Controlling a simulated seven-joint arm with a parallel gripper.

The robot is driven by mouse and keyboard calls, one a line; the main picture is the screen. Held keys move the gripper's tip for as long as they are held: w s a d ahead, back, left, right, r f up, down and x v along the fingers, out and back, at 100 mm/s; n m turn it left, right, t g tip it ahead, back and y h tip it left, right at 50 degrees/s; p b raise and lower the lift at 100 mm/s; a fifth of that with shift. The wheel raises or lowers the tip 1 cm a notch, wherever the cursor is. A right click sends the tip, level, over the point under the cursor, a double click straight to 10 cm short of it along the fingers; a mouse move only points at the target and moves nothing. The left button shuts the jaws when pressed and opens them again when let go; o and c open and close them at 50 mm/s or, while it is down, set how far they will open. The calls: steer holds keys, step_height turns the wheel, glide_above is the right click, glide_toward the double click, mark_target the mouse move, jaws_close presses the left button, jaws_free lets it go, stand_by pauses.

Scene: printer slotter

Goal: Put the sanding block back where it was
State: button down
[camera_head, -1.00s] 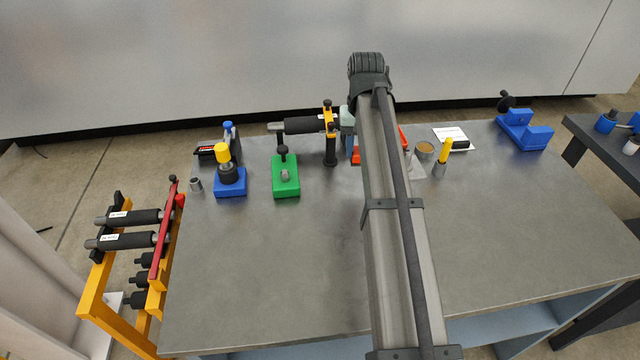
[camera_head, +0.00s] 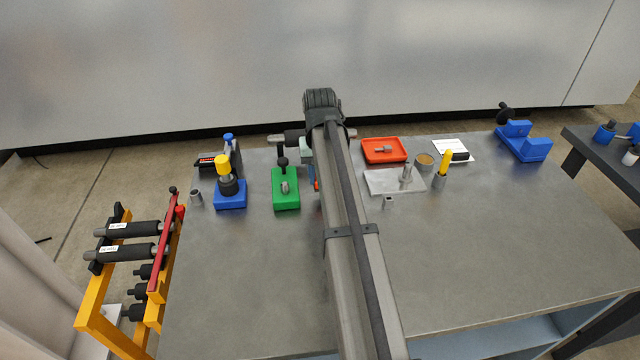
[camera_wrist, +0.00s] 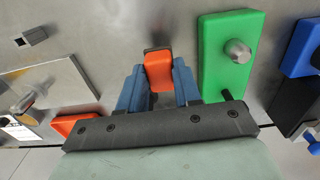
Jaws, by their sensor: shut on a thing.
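The sanding block (camera_wrist: 158,72) is orange with a dark strip at one end. In the wrist view it sits between the blue fingers of my gripper (camera_wrist: 160,88), which is shut on it. The green fixture block (camera_wrist: 226,60) is close beside it on the right. In the head view my arm hides most of the gripper; only a sliver of orange (camera_head: 317,185) shows at the arm's left edge, just right of the green block. I cannot tell whether the block touches the table.
A blue fixture with a yellow cap (camera_head: 230,192) stands farther left. A black roller (camera_head: 294,137) is behind, partly hidden by my arm. To the right are a red-orange tray (camera_head: 370,155), a metal plate (camera_head: 380,187) and a yellow-handled tool (camera_head: 442,172). The front table is clear.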

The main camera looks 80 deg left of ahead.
steer(key=shift+f, duration=1.75)
steer(key=shift+f, duration=0.1)
steer(key=c, duration=0.8)
jaws_free()
step_height(320, 180, up, 12)
steer(key=shift+r, duration=0.1)
